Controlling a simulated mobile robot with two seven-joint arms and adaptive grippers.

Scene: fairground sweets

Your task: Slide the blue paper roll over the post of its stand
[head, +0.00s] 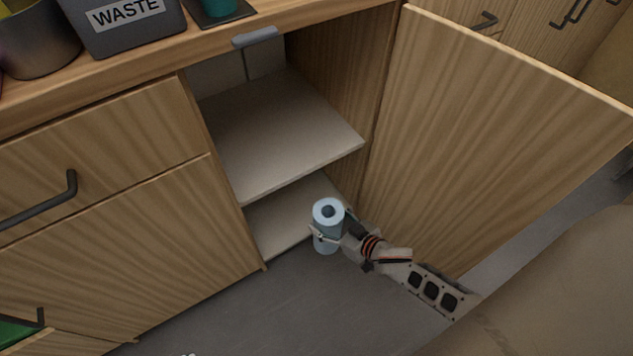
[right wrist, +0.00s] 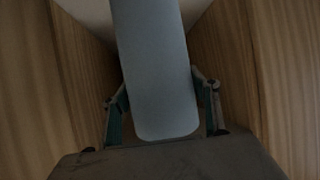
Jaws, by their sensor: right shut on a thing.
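The blue paper roll (head: 325,241) is upright in the head view, in front of the open cabinet's lower shelf. Its dark core hole faces up. My right gripper (head: 328,236) is shut around the roll's side. In the right wrist view the roll (right wrist: 158,75) fills the middle between the two fingers of the right gripper (right wrist: 162,105). I cannot make out the stand or its post in either view. My left gripper is not in view.
The cabinet has an upper shelf (head: 285,135) and a lower shelf (head: 275,222), both bare where visible. Its door (head: 490,130) stands open at the right. A waste bin (head: 128,28) and a dark pot (head: 38,45) stand on the counter. The grey floor (head: 260,315) in front is clear.

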